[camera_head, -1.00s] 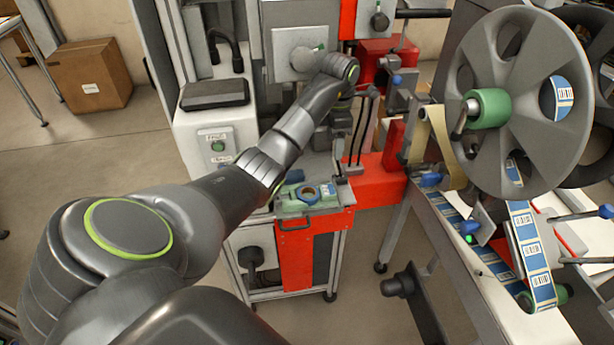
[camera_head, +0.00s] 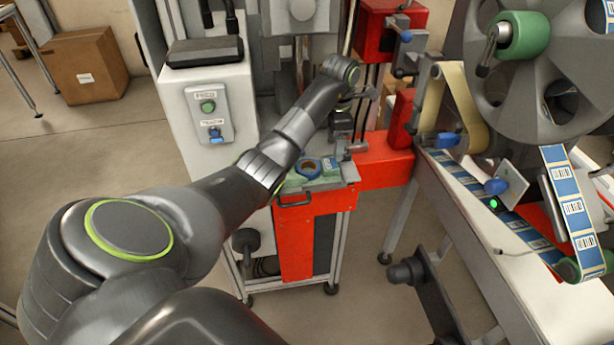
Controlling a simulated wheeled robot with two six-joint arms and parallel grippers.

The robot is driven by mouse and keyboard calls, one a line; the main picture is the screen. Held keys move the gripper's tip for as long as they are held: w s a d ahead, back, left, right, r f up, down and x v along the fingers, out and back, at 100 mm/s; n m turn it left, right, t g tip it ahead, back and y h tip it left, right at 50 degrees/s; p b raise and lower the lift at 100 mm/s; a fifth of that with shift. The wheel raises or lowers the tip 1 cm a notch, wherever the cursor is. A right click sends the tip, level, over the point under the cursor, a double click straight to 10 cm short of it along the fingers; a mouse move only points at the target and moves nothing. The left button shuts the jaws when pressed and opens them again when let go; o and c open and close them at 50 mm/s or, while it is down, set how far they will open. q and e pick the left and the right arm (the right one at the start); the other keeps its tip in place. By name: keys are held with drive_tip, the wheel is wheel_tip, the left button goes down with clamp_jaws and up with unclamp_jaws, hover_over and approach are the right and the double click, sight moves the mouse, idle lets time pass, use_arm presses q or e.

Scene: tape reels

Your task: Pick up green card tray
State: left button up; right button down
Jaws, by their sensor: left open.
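The green card tray (camera_head: 294,181) sits on the grey top of the red-fronted stand in the middle of the view. A blue ring-shaped piece (camera_head: 309,167) lies in it. My left arm comes in from the left and reaches past the tray. Its forearm covers the tray's left side. My left gripper (camera_head: 345,143) points down beyond the tray's far right side. It is open and partly hidden by its own wrist. It looks apart from the tray. My right gripper is not in view.
A red machine arm (camera_head: 383,166) joins the stand on the right. A large grey reel (camera_head: 550,100) and a label strip (camera_head: 570,205) fill the right side. A white control column (camera_head: 205,85) stands behind my arm. A cardboard box (camera_head: 88,65) is far left.

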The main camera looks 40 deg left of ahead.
sight(334, 163)
use_arm(q)
drive_tip(key=shift+f+b, duration=0.65)
drive_tip(key=shift+f, duration=0.25)
wheel_tip(334, 163, down, 4)
drive_tip(key=b, duration=0.3)
drive_tip(key=shift+w+r, duration=0.1)
drive_tip(key=shift+r, duration=0.1)
drive_tip(key=shift+f, duration=0.4)
drive_tip(key=shift+r, duration=0.1)
drive_tip(key=c, duration=0.9)
drive_tip(key=shift+o, duration=0.2)
drive_tip(key=shift+r, duration=0.1)
